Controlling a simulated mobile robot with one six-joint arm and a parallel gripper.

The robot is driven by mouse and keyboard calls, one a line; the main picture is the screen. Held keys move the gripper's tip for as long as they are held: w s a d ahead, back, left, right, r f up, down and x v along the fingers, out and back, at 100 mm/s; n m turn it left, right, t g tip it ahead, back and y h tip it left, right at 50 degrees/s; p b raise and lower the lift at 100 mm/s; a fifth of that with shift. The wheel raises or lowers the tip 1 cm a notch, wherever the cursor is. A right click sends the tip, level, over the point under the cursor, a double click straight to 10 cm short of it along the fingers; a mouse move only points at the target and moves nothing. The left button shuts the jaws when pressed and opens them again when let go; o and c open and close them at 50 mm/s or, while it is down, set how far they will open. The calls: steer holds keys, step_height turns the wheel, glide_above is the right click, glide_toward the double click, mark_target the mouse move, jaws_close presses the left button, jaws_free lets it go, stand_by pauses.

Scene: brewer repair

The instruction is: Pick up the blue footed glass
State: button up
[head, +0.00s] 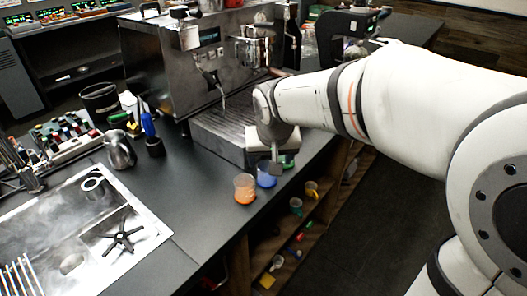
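A blue glass (265,178) stands on the dark counter near its front edge, in the head view. My gripper (276,170) points down at its right side and covers part of it, so its foot is hard to make out. I cannot tell whether the fingers touch the glass, and their opening is too small to judge. An orange glass (244,190) stands just left of and in front of the blue one. A bit of something green (288,161) shows behind my gripper, mostly hidden.
An espresso machine (180,60) with a drip tray (215,135) stands behind the glasses. A steel pitcher (120,150) and a sink (110,225) are to the left. Open shelves (285,240) with small colored cups lie below the counter edge. The counter left of the orange glass is clear.

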mark_target(266, 171)
steer(key=x, duration=0.7)
steer(key=shift+w+a+f, duration=0.15)
steer(key=shift+a, duration=0.15)
